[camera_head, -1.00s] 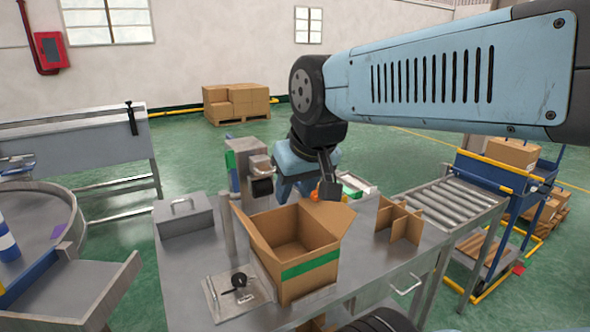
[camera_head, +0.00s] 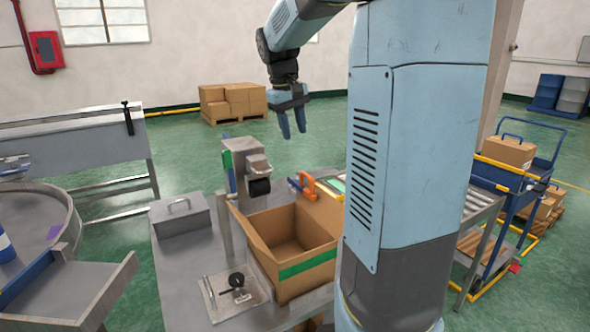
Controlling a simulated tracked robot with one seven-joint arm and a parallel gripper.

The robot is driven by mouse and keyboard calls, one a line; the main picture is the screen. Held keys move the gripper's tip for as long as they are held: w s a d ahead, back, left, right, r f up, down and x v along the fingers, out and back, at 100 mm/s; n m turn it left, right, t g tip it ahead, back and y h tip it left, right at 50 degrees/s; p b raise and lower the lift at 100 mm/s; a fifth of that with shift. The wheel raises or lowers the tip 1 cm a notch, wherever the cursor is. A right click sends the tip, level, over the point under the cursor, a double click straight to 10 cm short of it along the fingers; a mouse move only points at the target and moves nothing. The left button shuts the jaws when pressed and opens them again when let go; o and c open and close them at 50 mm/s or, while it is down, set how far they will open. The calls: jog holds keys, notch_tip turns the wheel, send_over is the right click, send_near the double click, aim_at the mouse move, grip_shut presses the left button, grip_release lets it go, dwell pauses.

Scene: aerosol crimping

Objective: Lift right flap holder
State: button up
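An open cardboard box (camera_head: 303,256) with a green band stands on the grey metal table (camera_head: 187,280). Its left flap (camera_head: 254,238) leans outward, and its far right flap (camera_head: 322,211) is folded out and partly hidden by my arm. A grey upright post (camera_head: 224,228) stands at the box's left side. No right flap holder can be clearly made out; the area right of the box is hidden behind my arm. My gripper (camera_head: 293,135) hangs in the air beyond the box, fingers down and apart, with nothing between them.
An orange-handled tool (camera_head: 307,186) lies behind the box. A black-and-grey device (camera_head: 258,176) stands at the table's back. A grey case (camera_head: 180,217) and a plate with a black knob (camera_head: 236,290) are left of the box. A roller conveyor (camera_head: 478,209) is at right.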

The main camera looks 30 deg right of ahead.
jog(key=w+d, duration=0.2)
send_near(306, 174)
jog(key=shift+g, duration=0.3)
jog(key=x, duration=0.8)
jog(key=shift+w, duration=0.25)
jog(key=shift+c, duration=0.5)
grip_shut()
